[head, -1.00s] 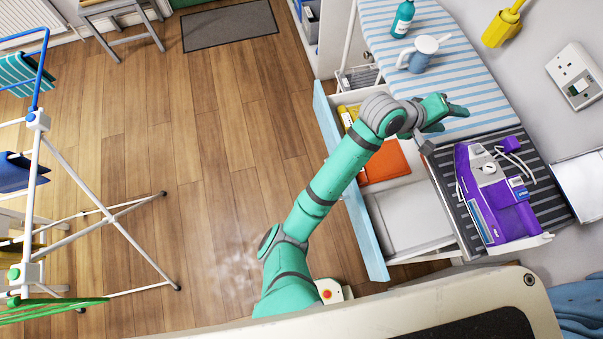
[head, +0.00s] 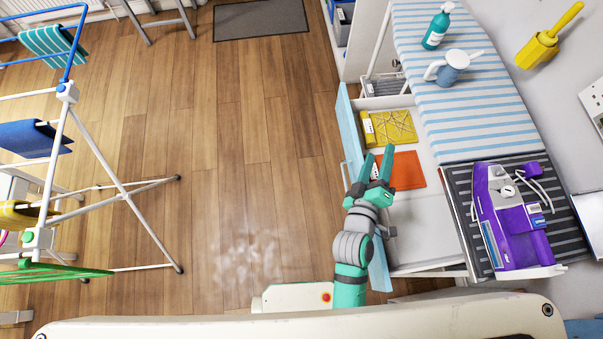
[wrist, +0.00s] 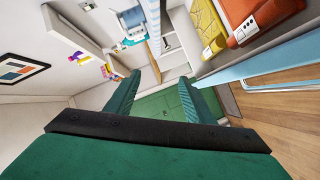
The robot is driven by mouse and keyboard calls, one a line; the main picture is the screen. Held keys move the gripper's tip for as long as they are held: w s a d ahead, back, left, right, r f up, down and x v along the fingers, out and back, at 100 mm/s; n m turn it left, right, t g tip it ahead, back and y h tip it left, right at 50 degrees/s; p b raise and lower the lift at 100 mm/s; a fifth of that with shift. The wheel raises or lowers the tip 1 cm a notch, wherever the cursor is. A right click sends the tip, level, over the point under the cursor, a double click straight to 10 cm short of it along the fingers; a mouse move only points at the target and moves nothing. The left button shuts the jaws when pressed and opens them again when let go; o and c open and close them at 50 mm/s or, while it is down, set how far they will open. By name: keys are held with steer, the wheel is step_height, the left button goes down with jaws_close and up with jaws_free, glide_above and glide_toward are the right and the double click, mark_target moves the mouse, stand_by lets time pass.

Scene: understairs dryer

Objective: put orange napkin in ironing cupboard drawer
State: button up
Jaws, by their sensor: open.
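The orange napkin (head: 403,170) lies flat inside the open drawer (head: 420,222), beside a yellow folded cloth (head: 389,127). It also shows in the wrist view (wrist: 253,18) at the upper right, next to the yellow cloth (wrist: 207,32). The drawer has a light blue front (head: 352,140) and is pulled out from below the ironing surface. My gripper (head: 378,164) is open and empty, by the drawer's front edge and left of the napkin. In the wrist view its two fingers (wrist: 160,98) stand apart with nothing between them.
A striped ironing board (head: 450,110) holds a teal bottle (head: 436,30) and a blue-grey jug (head: 453,68). A purple steam iron unit (head: 510,222) sits on a dark striped mat. A drying rack (head: 110,160) with cloths stands left. The wooden floor between is clear.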

steer(key=s+a+m+y, duration=0.6)
steer(key=s+a+m, duration=0.1)
steer(key=s+a, duration=1.3)
steer(key=shift+a+m+t, duration=0.4)
steer(key=shift+a, duration=0.55)
steer(key=shift+s+y, duration=0.15)
steer(key=shift+y, duration=0.15)
steer(key=shift+a, duration=0.1)
steer(key=c, duration=0.5)
steer(key=shift+o, duration=0.2)
